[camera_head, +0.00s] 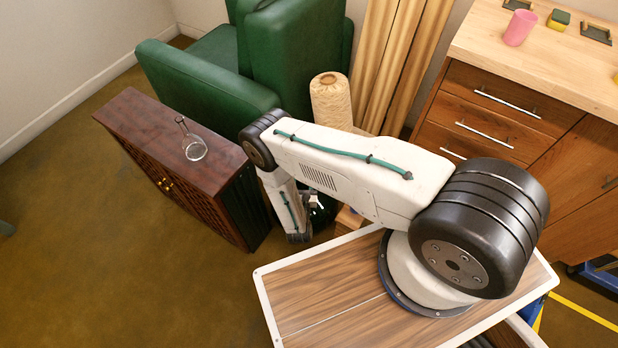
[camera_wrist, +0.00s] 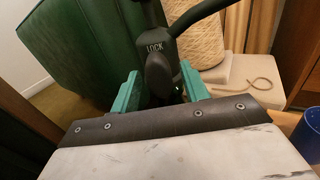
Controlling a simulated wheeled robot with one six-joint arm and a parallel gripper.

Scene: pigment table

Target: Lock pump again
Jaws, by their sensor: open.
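The pump (camera_wrist: 148,22) is black in the wrist view, with the word LOCK in pale letters on its body and a curved arm to the upper right. A dark rounded knob (camera_wrist: 159,75) sits below the lettering. My gripper (camera_wrist: 160,84) is open, with one teal finger on each side of the knob; contact cannot be told. The pump's lower part is hidden. In the head view a dark shiny piece (camera_head: 322,211), probably part of the pump, shows beside my forearm. My gripper is mostly hidden there.
A green armchair (camera_head: 205,82) and a cream spool (camera_head: 330,98) stand behind.

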